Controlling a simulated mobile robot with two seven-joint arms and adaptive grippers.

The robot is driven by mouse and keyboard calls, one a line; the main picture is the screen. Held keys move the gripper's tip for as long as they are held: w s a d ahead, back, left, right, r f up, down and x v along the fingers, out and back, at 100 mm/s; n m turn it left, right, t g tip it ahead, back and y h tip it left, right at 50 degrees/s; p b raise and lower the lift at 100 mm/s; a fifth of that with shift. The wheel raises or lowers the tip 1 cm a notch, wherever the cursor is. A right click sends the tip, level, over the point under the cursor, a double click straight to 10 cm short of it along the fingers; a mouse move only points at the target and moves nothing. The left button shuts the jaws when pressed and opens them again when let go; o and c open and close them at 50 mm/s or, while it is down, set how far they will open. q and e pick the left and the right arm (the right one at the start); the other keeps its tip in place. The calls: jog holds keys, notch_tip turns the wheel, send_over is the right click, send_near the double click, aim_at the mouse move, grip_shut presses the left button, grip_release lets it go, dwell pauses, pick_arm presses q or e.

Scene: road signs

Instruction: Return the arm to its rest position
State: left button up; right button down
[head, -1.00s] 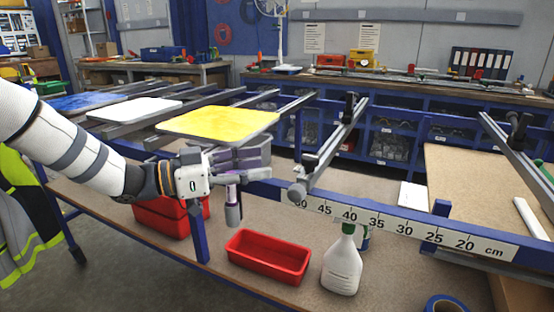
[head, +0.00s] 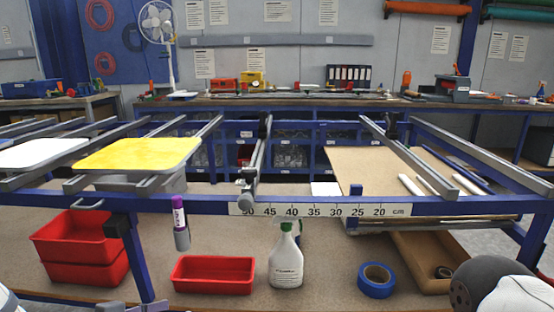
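Neither gripper can be made out in the head view. A white and dark part of my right arm (head: 500,290) shows at the bottom right corner, and its gripper is out of the picture. A small white piece at the bottom left corner seems to be part of my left arm. The purple and grey marker-like tool (head: 180,222) is upright at the front rail, with no gripper on it.
A yellow panel (head: 138,154) and a white panel (head: 38,154) lie on the rails. Below are red bins (head: 80,240), a red tray (head: 213,275), a spray bottle (head: 286,262) and blue tape (head: 376,280). A scale strip (head: 320,209) runs along the front rail.

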pick_arm(q)
jog(key=s+f+n+g+y, duration=0.2)
jog(key=s+f+g+y, duration=0.15)
jog(key=s+f, duration=0.85)
jog(key=s+a+f+g+y, duration=0.1)
jog(key=s+g, duration=0.3)
jog(key=s, duration=1)
jog(key=s+a+f+n+g+y+p, duration=0.1)
jog(key=s+f+g+y, duration=0.2)
jog(key=s, duration=1.1)
jog(key=shift+g, duration=0.95)
jog(key=shift+s, duration=0.1)
